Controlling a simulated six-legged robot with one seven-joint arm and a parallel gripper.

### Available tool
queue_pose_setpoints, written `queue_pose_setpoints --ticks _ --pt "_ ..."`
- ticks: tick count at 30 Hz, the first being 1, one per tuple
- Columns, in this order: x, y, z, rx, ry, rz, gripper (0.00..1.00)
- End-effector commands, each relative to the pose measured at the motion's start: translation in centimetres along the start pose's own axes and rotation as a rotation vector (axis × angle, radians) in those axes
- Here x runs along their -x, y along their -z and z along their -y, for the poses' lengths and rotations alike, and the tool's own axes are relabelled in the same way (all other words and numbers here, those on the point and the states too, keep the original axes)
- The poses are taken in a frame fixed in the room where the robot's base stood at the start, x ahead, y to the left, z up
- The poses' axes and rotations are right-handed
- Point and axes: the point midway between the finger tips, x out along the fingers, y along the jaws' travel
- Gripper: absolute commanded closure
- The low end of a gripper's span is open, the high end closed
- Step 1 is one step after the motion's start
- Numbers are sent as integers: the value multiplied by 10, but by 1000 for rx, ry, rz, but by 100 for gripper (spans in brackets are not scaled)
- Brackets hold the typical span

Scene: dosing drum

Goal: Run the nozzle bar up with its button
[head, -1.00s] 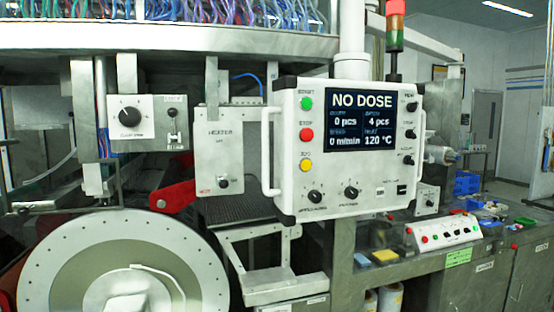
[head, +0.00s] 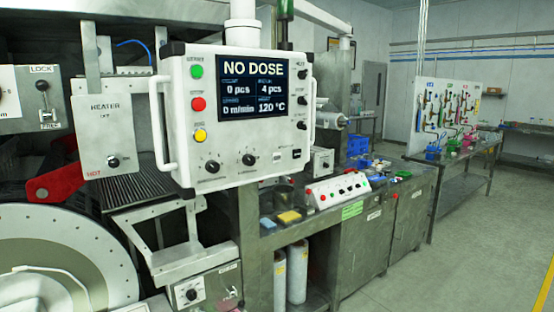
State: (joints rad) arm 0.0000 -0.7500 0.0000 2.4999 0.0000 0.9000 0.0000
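A white control panel (head: 237,118) with a screen (head: 254,84) reading "NO DOSE" stands at upper middle. Down its left side are a green button (head: 196,72), a red button (head: 199,104) and a yellow button (head: 200,135). Dark knobs sit along its bottom and right side. A small box (head: 210,281) with a knob sits low, below the panel. A sloped console (head: 338,189) with several buttons stands on the bench to the right. I cannot read which button belongs to the nozzle bar, and I cannot identify the bar. My gripper is not in view.
The heater box (head: 105,125) and the lock switch box (head: 31,98) are at left, above the pale drum (head: 100,262). A metal bench (head: 405,190) with blue bins (head: 358,145) runs to the right. A tool board (head: 447,108) stands farther back. The floor at right is clear.

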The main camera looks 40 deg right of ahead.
Motion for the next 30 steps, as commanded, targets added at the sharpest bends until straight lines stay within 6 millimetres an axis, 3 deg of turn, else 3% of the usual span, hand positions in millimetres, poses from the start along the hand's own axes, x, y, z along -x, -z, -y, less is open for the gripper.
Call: queue_pose_setpoints --ticks 5,11,30 --pt "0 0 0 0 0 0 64" --pt "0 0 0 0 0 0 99" --pt "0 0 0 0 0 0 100"
